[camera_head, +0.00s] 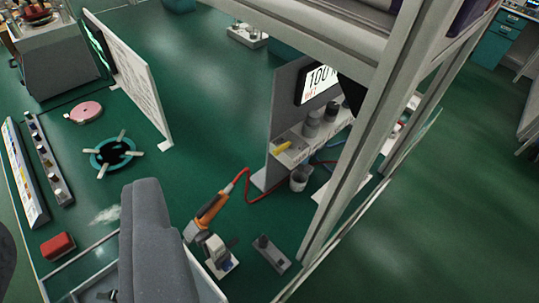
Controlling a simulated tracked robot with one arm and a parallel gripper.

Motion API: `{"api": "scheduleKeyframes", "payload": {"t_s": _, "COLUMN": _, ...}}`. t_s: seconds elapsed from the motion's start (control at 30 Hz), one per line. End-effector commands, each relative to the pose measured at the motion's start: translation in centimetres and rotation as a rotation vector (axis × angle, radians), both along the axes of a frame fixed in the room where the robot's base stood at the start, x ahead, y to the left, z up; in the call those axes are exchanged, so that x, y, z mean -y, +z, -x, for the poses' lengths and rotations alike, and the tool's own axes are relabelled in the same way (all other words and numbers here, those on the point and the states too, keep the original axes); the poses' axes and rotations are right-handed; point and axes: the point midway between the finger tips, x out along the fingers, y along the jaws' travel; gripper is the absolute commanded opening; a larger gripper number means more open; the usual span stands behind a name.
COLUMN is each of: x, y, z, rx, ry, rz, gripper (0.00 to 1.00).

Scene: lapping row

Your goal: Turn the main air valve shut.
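I cannot make out a main air valve for certain. A small yellow piece (283,147) lies at the left end of a pale shelf on a grey upright panel (285,95); it is too small to tell whether it is a valve handle. A red hose (247,190) runs from near this panel to an orange and grey hand tool (210,208) on the green surface. My gripper's fingers are not in view, and nothing is seen touching the yellow piece.
A pale metal frame post (358,170) and beam cross the right side, partly hiding the panel and shelf. A large grey rounded block (155,240) fills the lower middle. A white board (130,80), teal ring (113,155) and red block (58,246) are left.

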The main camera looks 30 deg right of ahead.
Motion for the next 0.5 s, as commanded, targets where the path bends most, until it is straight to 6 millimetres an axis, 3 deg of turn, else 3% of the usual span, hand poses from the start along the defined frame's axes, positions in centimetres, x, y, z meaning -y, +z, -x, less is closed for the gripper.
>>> {"api": "scheduleKeyframes", "payload": {"t_s": 0.03, "x": 0.3, "y": 0.1, "z": -1.8, "rx": -0.028, "ry": -0.007, "rz": -0.023, "gripper": 0.34}}
{"api": "scheduleKeyframes", "payload": {"t_s": 0.27, "x": 1.1, "y": -1.0, "z": -8.5, "rx": -0.140, "ry": -0.054, "rz": -0.122, "gripper": 0.34}}
{"api": "scheduleKeyframes", "payload": {"t_s": 0.5, "x": 2.2, "y": -3.6, "z": -15.0, "rx": -0.260, "ry": -0.124, "rz": -0.220, "gripper": 0.34}}
